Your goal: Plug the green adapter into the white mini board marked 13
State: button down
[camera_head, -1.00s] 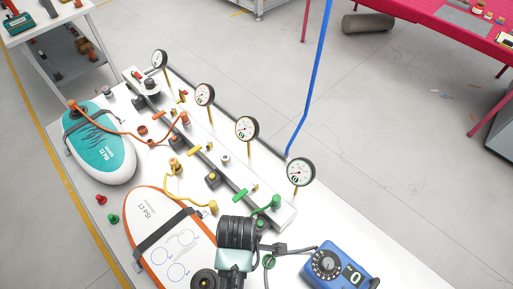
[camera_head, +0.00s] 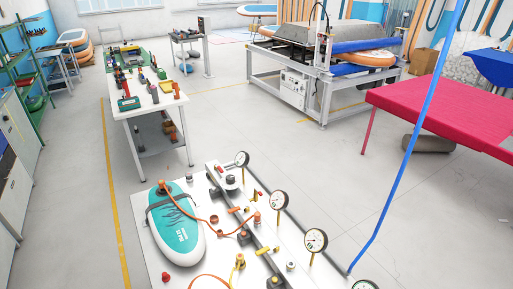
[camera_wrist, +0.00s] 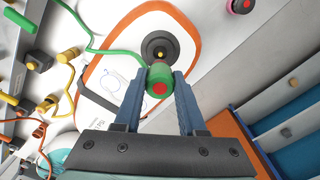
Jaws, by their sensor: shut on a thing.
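In the wrist view my gripper (camera_wrist: 160,76) has two blue fingers shut on the green adapter (camera_wrist: 158,73), which shows a red round end towards the camera. A green hose runs from its far side to the upper left. Just beyond the adapter is a black round valve (camera_wrist: 160,38) with a yellow centre, on the white mini board (camera_wrist: 187,42) with an orange rim. The adapter overlaps the valve; I cannot tell whether it is seated. The board's marking is only partly readable. In the head view only its orange rim (camera_head: 208,276) shows at the bottom edge; my gripper is out of view.
A teal board (camera_head: 178,232) with an orange hose lies on the white table (camera_head: 150,262). A dark rail (camera_head: 240,222) with several gauges and fittings stands to its right. A blue upright hose (camera_head: 405,160) rises at right. Yellow and orange hoses show left in the wrist view.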

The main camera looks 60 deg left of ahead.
jog(key=shift+s+f+b, duration=0.1)
jog(key=shift+f+b, duration=1.85)
jog(key=shift+f, duration=0.95)
jog(key=shift+p, duration=0.7)
jog(key=shift+f+b, duration=1.05)
jog(key=shift+f, duration=0.3)
jog(key=shift+c, duration=2)
grip_release()
notch_tip(320, 180, up, 13)
jog(key=shift+b, duration=0.95)
